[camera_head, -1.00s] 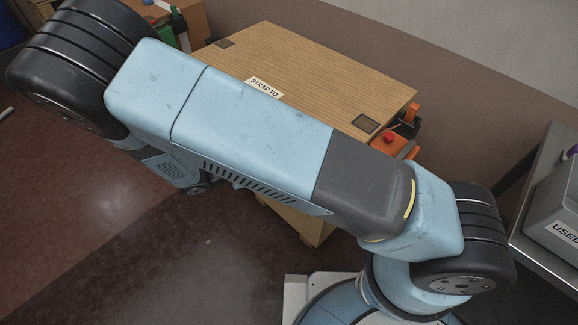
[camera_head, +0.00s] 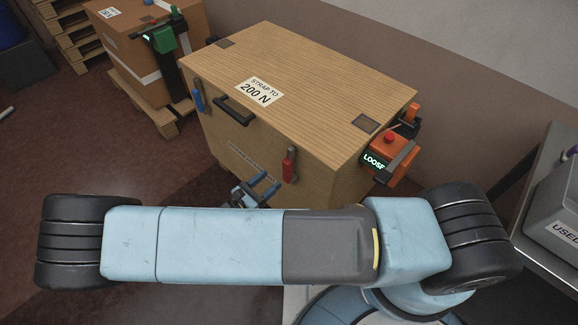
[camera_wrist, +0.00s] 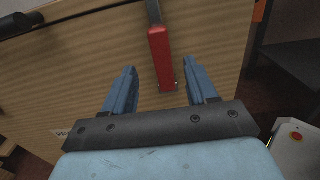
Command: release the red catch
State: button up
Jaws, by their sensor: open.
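The red catch (camera_head: 289,165) is on the front face of a wooden crate (camera_head: 310,75), near its right edge, with a dark part at its top. In the wrist view the red catch (camera_wrist: 161,58) stands upright, beyond and between my fingertips. My gripper (camera_head: 263,188) is below and left of the catch in the head view, fingers pointing at the crate front. In the wrist view my gripper (camera_wrist: 160,78) is open and empty, with blue fingers apart on either side of the catch's lower end. I cannot tell whether they touch it.
A blue catch (camera_head: 198,97) and a black handle (camera_head: 233,111) are on the same crate face. An orange device (camera_head: 388,155) reading "LOOSE" hangs on the crate's right side. A metal table with a grey bin (camera_head: 560,215) stands at right. A strapped box (camera_head: 130,45) sits back left.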

aim_at(285, 169)
jog(key=x, duration=0.9)
jog(key=shift+w+d, duration=0.1)
jog(key=shift+d, duration=0.05)
grip_shut()
